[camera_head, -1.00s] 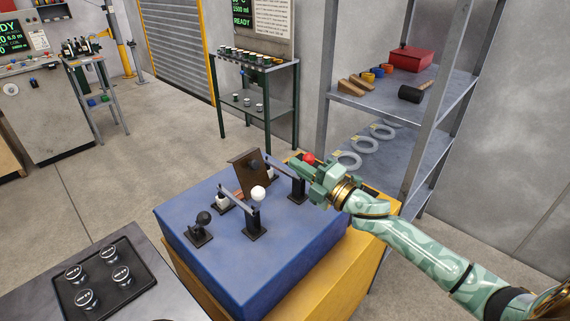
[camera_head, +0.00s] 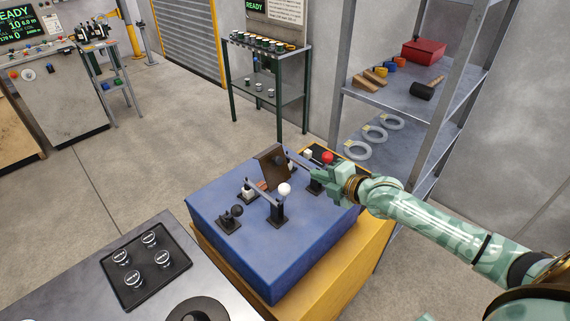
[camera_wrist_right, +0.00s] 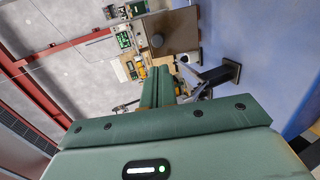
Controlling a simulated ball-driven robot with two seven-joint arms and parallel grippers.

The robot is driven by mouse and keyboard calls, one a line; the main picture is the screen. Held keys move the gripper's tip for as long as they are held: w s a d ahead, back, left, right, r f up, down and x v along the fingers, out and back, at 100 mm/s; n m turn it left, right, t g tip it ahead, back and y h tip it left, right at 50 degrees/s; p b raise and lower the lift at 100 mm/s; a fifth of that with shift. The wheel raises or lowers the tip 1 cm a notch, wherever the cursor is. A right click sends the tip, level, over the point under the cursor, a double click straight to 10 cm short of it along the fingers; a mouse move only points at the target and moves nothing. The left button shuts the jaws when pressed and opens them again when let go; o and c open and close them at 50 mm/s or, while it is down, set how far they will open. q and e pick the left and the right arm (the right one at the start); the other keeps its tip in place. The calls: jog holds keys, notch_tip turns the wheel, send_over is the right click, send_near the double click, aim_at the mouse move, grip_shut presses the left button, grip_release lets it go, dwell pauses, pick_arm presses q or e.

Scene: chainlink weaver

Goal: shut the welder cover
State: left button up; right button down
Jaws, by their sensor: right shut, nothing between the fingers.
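The welder is a blue box (camera_head: 245,230) on a yellow base. Its brown cover (camera_head: 270,168) stands raised and tilted near the back of the blue top, with a dark knob on it. In the right wrist view the brown cover (camera_wrist_right: 174,32) shows beyond the fingers. My right gripper (camera_head: 316,176) is shut and empty, beside the right-hand black post, to the right of the cover and apart from it. Its closed fingers also show in the right wrist view (camera_wrist_right: 160,84). My left gripper is not in view.
A white-knobbed lever (camera_head: 284,189) and a black-knobbed stub (camera_head: 236,211) stand on the blue top. A red button (camera_head: 327,157) sits behind my gripper. A metal shelf (camera_head: 400,98) stands close behind on the right. A dark tray (camera_head: 146,262) of round parts lies front left.

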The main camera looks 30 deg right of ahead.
jog(key=b, duration=0.3)
send_near(271, 157)
jog(key=w+f, duration=0.2)
jog(key=shift+w+a+f, duration=0.2)
jog(key=shift+w+a, duration=0.1)
jog(key=shift+w, duration=0.1)
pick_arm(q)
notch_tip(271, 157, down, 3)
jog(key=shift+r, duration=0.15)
pick_arm(e)
jog(key=shift+w, duration=0.1)
pick_arm(q)
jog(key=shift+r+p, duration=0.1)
jog(key=shift+p, duration=0.2)
pick_arm(e)
jog(key=shift+w+r, duration=0.1)
